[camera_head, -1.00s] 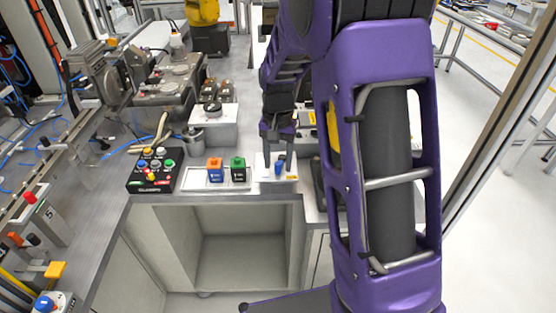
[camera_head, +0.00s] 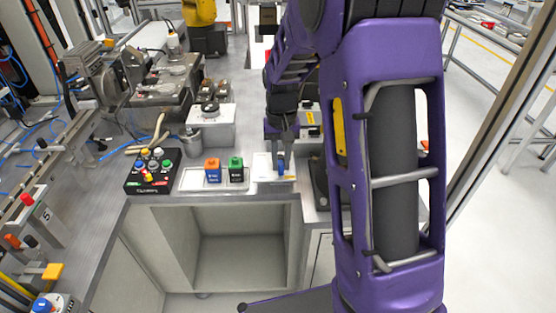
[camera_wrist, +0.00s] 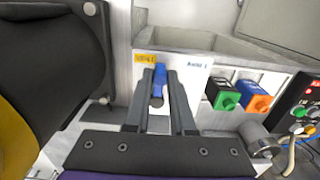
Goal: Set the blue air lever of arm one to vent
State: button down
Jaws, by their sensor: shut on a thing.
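The blue air lever (camera_wrist: 158,86) stands out from a white box (camera_wrist: 185,92) with a small label that seems to read ARM 1 (camera_wrist: 197,65). A yellow tag (camera_wrist: 144,58), its text too small to read surely, is on the box near the lever. My gripper (camera_wrist: 160,75) has its two dark fingers on either side of the lever and is shut on it. In the head view my gripper (camera_head: 282,152) reaches down onto the blue lever (camera_head: 281,168) at the white box (camera_head: 262,172); the fingers partly hide the lever.
An orange-topped block (camera_head: 213,169) and a green-topped block (camera_head: 236,168) sit in a tray left of the box. A black button panel (camera_head: 152,172) is farther left. A dark rounded body (camera_wrist: 50,50) stands close beside my gripper in the wrist view.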

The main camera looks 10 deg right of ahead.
aim_at(281, 163)
jog(key=c, duration=0.8)
grip_release()
jog(key=shift+o, duration=0.2)
notch_tip(281, 163, up, 18)
jog(key=p, duration=0.1)
jog(key=shift+f, duration=0.25)
